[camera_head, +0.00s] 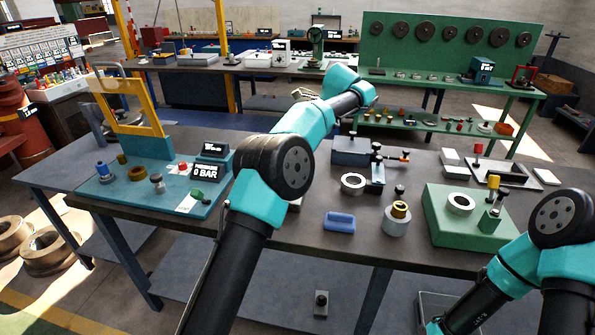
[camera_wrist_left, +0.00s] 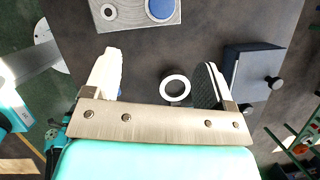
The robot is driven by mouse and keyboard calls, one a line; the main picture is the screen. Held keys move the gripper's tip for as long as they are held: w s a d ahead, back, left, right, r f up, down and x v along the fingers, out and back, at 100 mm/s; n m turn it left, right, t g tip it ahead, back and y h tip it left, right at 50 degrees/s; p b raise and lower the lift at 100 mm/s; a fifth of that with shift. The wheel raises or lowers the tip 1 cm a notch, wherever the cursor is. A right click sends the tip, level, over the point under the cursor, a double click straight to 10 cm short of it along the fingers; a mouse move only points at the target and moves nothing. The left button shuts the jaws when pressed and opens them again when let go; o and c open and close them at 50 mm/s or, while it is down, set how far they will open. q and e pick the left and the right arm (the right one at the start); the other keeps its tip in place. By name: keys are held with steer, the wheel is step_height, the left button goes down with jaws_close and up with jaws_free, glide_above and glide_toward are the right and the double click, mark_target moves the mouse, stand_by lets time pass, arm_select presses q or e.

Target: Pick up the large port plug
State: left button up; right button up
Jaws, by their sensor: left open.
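No part is plainly marked as the large port plug, and I cannot tell which one it is. In the left wrist view, a blue disc (camera_wrist_left: 162,8) sits on a grey plate (camera_wrist_left: 128,14) at the top edge, beside a small white ring. My left gripper (camera_wrist_left: 157,78) is open and empty above the dark table. A pale ring (camera_wrist_left: 175,99) shows low between its fingers, apart from them. In the head view my left arm crosses the middle and hides part of the table. My right gripper is out of view; only its arm shows at lower right.
The dark table holds a blue block (camera_head: 340,222), a grey cylinder with a brass top (camera_head: 397,224), a green fixture (camera_head: 445,232) and a dark vise-like block (camera_head: 352,151). A teal panel with a yellow frame (camera_head: 157,127) stands left, with a 0 BAR display (camera_head: 207,173).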

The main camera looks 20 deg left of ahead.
arm_select(q)
steer(key=x, duration=1.2)
steer(key=shift+x, duration=2.6)
steer(key=shift+w+a+r, duration=0.1)
steer(key=shift+w+a, duration=0.05)
steer(key=shift+a, duration=0.05)
steer(key=c, duration=1)
steer(key=shift+r, duration=0.2)
steer(key=shift+r, duration=1.7)
steer(key=s+d, duration=0.1)
steer(key=s, duration=0.4)
steer(key=s+d+r, duration=0.1)
steer(key=s, duration=0.4)
steer(key=s+d, duration=0.2)
steer(key=s, duration=0.3)
steer(key=shift+s+d+r, duration=0.1)
steer(key=shift+s+r, duration=0.05)
steer(key=shift+s, duration=0.1)
